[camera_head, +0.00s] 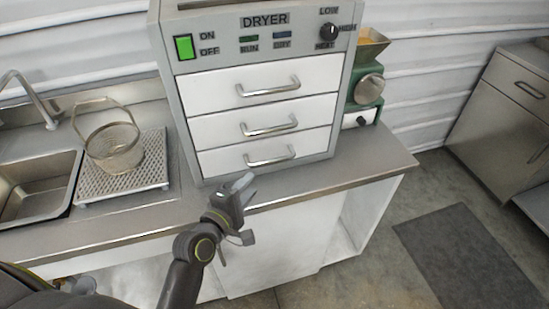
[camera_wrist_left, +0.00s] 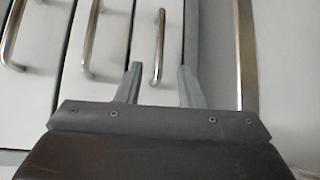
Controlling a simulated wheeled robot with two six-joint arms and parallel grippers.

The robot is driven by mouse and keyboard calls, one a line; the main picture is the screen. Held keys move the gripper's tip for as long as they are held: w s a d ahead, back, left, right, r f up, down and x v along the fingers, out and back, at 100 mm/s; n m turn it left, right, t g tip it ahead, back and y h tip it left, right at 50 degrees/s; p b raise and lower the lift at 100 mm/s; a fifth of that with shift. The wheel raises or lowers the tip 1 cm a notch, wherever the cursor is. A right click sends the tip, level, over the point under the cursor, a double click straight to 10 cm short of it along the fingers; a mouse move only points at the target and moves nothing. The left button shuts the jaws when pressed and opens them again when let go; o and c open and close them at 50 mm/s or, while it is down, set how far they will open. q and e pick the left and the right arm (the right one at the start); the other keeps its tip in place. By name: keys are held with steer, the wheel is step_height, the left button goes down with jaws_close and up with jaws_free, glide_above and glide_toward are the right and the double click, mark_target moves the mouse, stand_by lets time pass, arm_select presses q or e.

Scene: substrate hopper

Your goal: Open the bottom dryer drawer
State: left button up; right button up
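The grey dryer (camera_head: 186,107) stands on the counter with three white drawers, all looking shut. The bottom drawer (camera_head: 222,160) has a silver bar handle (camera_head: 270,160). My left gripper (camera_head: 243,186) is in front of the dryer, a little below and left of that handle. In the left wrist view the gripper (camera_wrist_left: 158,78) is open and empty. The bottom handle (camera_wrist_left: 160,45) shows ahead, between the lines of its two fingers and apart from them. The middle handle (camera_wrist_left: 90,40) and top handle (camera_wrist_left: 12,35) lie to its left. My right gripper is not in view.
The metal counter (camera_head: 310,184) runs under the dryer. A wire basket (camera_head: 114,148) on a perforated tray (camera_head: 93,186) and a sink (camera_head: 35,195) are at left. A green machine (camera_head: 368,90) stands right of the dryer. A dark mat (camera_head: 465,255) lies on the floor.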

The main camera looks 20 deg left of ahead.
mark_target(272, 160)
arm_select(q)
steer(key=p+x, duration=0.1)
steer(key=x, duration=1.1)
steer(key=shift+w+d, duration=0.1)
steer(key=shift+w, duration=0.3)
jaws_close()
